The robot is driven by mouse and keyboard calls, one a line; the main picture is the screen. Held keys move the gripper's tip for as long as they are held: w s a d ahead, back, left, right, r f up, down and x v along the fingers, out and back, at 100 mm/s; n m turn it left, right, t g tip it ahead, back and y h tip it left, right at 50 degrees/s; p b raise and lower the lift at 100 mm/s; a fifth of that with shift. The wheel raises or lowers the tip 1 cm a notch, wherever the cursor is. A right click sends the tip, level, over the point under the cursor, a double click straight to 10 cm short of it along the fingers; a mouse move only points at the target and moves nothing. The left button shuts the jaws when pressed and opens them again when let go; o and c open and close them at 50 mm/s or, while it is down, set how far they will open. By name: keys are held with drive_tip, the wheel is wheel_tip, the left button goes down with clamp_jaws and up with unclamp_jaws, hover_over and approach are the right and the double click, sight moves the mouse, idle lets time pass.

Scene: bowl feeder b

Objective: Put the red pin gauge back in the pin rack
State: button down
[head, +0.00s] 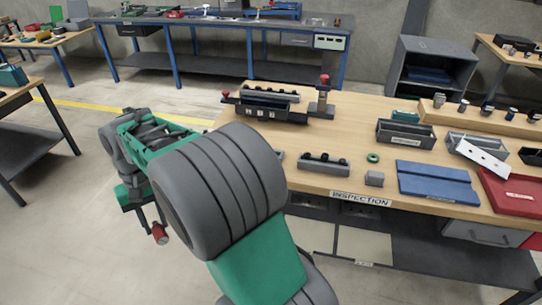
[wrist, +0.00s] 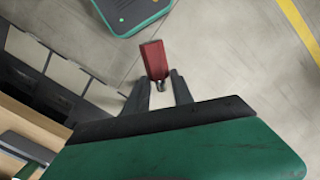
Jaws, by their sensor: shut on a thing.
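The red pin gauge (head: 160,234) hangs below my gripper (head: 152,219) at the left, over open floor and well away from the bench. In the wrist view, my gripper (wrist: 160,92) is shut on the red pin gauge (wrist: 153,58), whose red end sticks out past the fingertips. A long grey block (head: 324,164) with dark round tops stands near the front edge of the inspection bench. It looks like the pin rack, but I cannot be sure. My arm hides part of the bench to its left.
The wooden inspection bench (head: 340,183) carries a dark fixture (head: 265,108), a small grey block (head: 374,178), a green ring (head: 372,158), a grey bin (head: 405,134), a blue case (head: 436,182) and a red tray (head: 512,194). A blue-legged bench (head: 220,20) stands behind.

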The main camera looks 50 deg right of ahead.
drive_tip(key=d+f+m+t+y, duration=0.2)
drive_tip(key=d+m+t+y, duration=0.45)
drive_tip(key=d+m, duration=1.1)
drive_tip(key=s+d+r+m+t+h+b, duration=0.1)
drive_tip(key=s+d+r+m+t+h, duration=0.4)
drive_tip(key=s+d+m+h, duration=0.45)
drive_tip(key=s+d+r+m+t+h+b, duration=0.1)
drive_tip(key=s+d+r+m+t+h, duration=0.4)
drive_tip(key=s+d+m+h, duration=0.45)
drive_tip(key=w+d+f+m, duration=0.1)
drive_tip(key=w+d+f, duration=0.1)
drive_tip(key=w, duration=0.3)
drive_tip(key=w+d+f+y, duration=0.1)
drive_tip(key=w+d+f, duration=0.2)
drive_tip(key=w+f, duration=0.1)
drive_tip(key=w+d+f+m, duration=0.1)
drive_tip(key=w+d+f, duration=0.1)
drive_tip(key=w, duration=0.3)
drive_tip(key=shift+w+d+f+m+g+y, duration=0.1)
drive_tip(key=shift+w+f+m+g+y, duration=0.1)
drive_tip(key=shift+f, duration=0.25)
drive_tip(key=shift+w+d+f+m+g+y, duration=0.1)
drive_tip(key=shift+f+m+y, duration=0.05)
drive_tip(key=shift+f, duration=0.3)
wheel_tip(320, 180, down, 3)
drive_tip(key=shift+r, duration=0.15)
